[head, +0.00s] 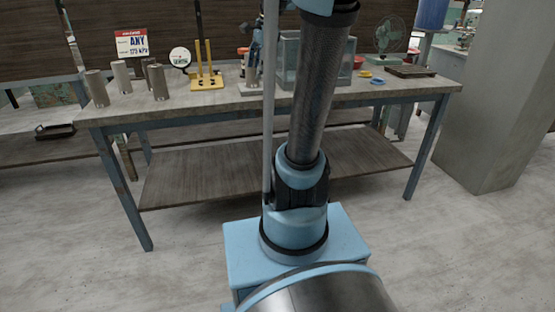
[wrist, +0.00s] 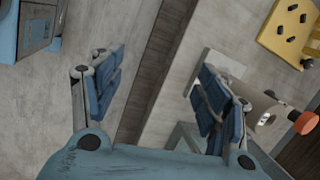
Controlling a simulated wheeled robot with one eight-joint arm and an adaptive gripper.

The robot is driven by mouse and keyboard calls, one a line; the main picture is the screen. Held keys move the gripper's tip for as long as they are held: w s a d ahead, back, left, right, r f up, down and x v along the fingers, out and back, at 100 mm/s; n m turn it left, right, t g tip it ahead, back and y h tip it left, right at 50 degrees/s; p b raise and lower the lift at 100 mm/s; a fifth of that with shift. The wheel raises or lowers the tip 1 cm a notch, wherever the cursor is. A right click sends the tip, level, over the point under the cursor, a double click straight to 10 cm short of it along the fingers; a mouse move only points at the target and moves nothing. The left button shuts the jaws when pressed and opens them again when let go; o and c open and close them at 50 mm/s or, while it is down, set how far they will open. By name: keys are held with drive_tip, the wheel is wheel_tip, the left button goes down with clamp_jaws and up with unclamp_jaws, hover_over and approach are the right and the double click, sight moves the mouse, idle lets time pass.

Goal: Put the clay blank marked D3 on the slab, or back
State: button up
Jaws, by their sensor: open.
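Several grey-brown cylinders, likely the clay blanks (head: 97,88), stand upright at the left of the bench; no D3 mark is readable on any of them. A pale flat plate, perhaps the slab (wrist: 232,64), shows in the wrist view behind my right finger. A grey cylinder (wrist: 262,112) with a dark hole and an orange knob lies past that finger, partly hidden. My gripper (wrist: 160,92) is open and empty, its blue fingers wide apart above the bench edge. In the head view it is mostly lost behind my arm.
The bench (head: 230,102) carries a yellow stand with posts (head: 206,82), a clear tank (head: 338,68), small coloured dishes (head: 377,81) and a dark tray (head: 410,71). Open floor lies in front.

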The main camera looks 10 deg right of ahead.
drive_tip(key=s+f+n+h, duration=0.2)
drive_tip(key=s+f+n, duration=1.4)
drive_tip(key=s+f, duration=0.7)
drive_tip(key=shift+s+d, duration=0.4)
drive_tip(key=shift+s, duration=0.75)
drive_tip(key=shift+w+f, duration=0.15)
drive_tip(key=shift+w, duration=0.35)
